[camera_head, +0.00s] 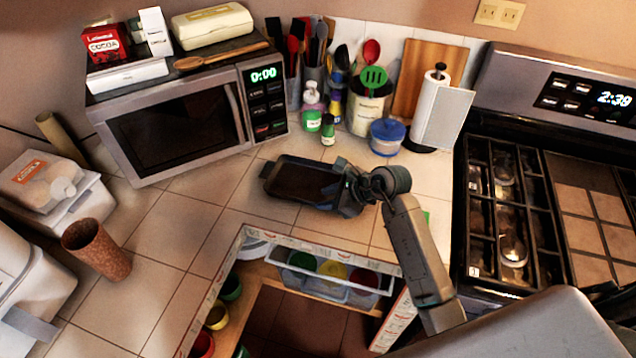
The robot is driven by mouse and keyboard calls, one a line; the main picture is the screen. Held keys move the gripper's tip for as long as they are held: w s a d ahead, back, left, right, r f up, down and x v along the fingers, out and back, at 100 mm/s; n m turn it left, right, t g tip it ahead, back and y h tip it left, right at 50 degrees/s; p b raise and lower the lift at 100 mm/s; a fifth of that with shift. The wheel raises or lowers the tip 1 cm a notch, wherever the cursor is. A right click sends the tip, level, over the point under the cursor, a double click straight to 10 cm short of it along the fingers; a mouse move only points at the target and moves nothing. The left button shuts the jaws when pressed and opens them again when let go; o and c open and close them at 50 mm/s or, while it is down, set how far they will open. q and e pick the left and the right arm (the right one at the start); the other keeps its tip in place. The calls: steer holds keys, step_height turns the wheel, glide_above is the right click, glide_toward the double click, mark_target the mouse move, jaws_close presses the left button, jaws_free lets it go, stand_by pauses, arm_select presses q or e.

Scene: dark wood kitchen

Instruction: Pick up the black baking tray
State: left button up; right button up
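The black baking tray (300,182) lies on the tiled counter in front of the microwave, in the middle of the head view. It is a dark, shallow rectangle with a raised rim. My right gripper (354,184) is at the tray's right end, overlapping its rim in the picture. The fingers are dark against the dark tray, so I cannot tell whether they are closed on the rim or apart. The gripper hides part of the tray's right end. My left gripper is not in view.
The microwave (180,128) stands behind the tray to the left. A blue-lidded jar (387,138) and a paper towel roll (437,112) stand behind the gripper. The stove (505,215) is at right. An open shelf (300,318) lies below the counter edge. Tiles left of the tray are clear.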

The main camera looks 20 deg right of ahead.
steer(key=shift+w+a+f, duration=0.2)
steer(key=p+x, duration=0.3)
steer(key=x, duration=0.1)
steer(key=shift+w+f, duration=0.1)
steer(key=shift+f, duration=0.1)
steer(key=shift+w+a+f, duration=0.2)
steer(key=shift+a+f, duration=0.05)
steer(key=shift+f, duration=0.15)
jaws_close()
steer(key=shift+r, duration=0.1)
